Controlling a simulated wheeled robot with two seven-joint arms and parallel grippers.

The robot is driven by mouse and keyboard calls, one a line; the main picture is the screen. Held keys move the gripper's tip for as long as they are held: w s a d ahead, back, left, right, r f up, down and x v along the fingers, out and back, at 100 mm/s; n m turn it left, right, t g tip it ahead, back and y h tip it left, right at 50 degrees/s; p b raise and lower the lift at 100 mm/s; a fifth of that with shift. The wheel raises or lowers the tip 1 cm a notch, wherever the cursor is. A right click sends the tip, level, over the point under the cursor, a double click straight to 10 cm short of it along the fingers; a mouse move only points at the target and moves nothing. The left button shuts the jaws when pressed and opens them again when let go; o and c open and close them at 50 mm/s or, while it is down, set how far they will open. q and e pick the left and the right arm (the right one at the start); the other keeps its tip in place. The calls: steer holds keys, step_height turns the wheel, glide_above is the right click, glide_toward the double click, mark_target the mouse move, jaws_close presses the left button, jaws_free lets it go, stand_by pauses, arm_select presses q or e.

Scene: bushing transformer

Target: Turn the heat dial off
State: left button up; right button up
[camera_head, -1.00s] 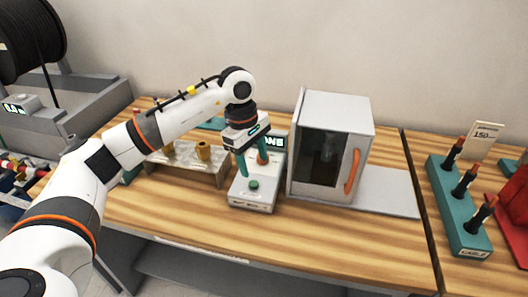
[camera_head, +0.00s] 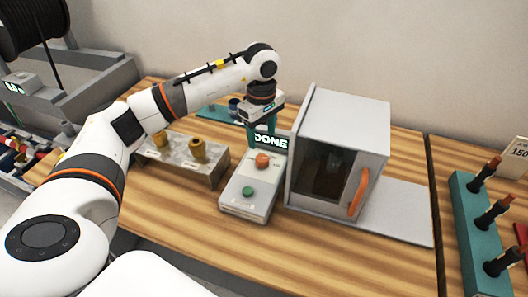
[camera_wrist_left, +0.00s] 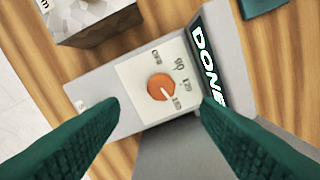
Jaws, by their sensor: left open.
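The orange heat dial (camera_head: 262,160) sits on a light grey control box (camera_head: 236,206), above a green button (camera_head: 248,191). A lit display (camera_head: 271,142) on the box reads DONE. In the left wrist view the dial (camera_wrist_left: 161,87) shows whole, and its white pointer line aims at the lower right, toward the last of several small labels around it. My left gripper (camera_head: 264,133) is open and empty over the display end of the box. Its green fingers (camera_wrist_left: 160,118) are spread in the wrist view, with the dial beyond the gap between them. My right gripper is out of view.
A grey oven-like cabinet (camera_head: 338,112) with a dark window and orange handle (camera_head: 359,194) stands right of the box. A grey block (camera_head: 183,163) with brass parts stands left. A teal rack (camera_head: 467,209) is at far right. The front table strip is clear.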

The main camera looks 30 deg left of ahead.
mark_target(262, 158)
arm_select(q)
step_height(262, 158, down, 4)
steer(key=shift+s+r+p, duration=0.1)
steer(key=shift+r+p, duration=0.1)
steer(key=shift+p, duration=0.15)
steer(key=f, duration=0.4)
steer(key=shift+w+p, duration=0.25)
steer(key=shift+p, duration=0.15)
steer(key=shift+f, duration=0.55)
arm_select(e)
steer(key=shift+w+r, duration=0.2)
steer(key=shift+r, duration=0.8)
arm_select(q)
steer(key=c, duration=1)
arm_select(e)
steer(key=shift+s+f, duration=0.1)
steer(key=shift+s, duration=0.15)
